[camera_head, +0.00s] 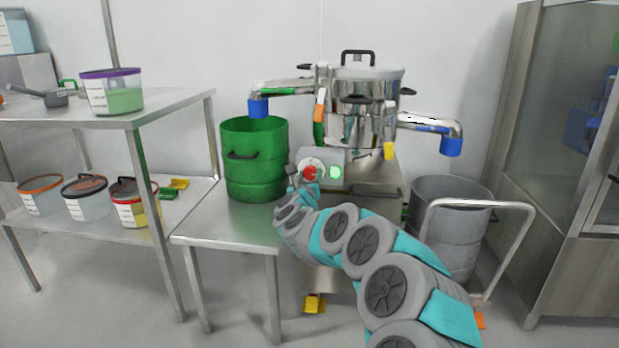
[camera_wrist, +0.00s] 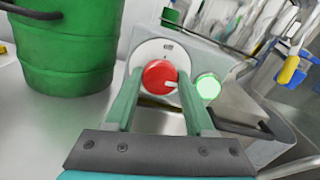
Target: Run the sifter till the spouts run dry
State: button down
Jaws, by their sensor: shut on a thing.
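The sifter (camera_head: 358,110) is a steel drum with a lid and black handles, on a steel base with a control box. Its left spout (camera_head: 258,106) ends in a blue tip above a green bin (camera_head: 255,165). Its right spout (camera_head: 452,146) ends in a blue tip above a grey bin (camera_head: 450,212). No stream shows at either spout. My gripper (camera_head: 302,180) is at the control box; in the wrist view its fingers are shut on the red knob (camera_wrist: 160,77), on a round white plate. The knob's white mark points right. A green lamp (camera_wrist: 208,87) beside it is lit.
A steel table (camera_head: 230,222) bears the green bin. A shelf table (camera_head: 50,122) at the left holds a purple-lidded tub (camera_head: 112,92) and a scoop; more tubs stand below. A trolley handle (camera_head: 520,235) rises by the grey bin, near a glass-fronted cabinet (camera_head: 560,150).

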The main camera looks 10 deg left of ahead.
jog(key=n+b, duration=0.1)
jog(key=n, duration=0.2)
jog(key=shift+n, duration=0.4)
jog(key=n, duration=0.4)
jog(key=shift+n+p, duration=0.3)
jog(key=n+p, duration=0.2)
jog(key=n, duration=0.3)
jog(key=shift+n+p, duration=0.8)
jog(key=shift+n, duration=1.1)
jog(key=shift+c, duration=1.3)
grip_release()
jog(key=shift+s, duration=0.15)
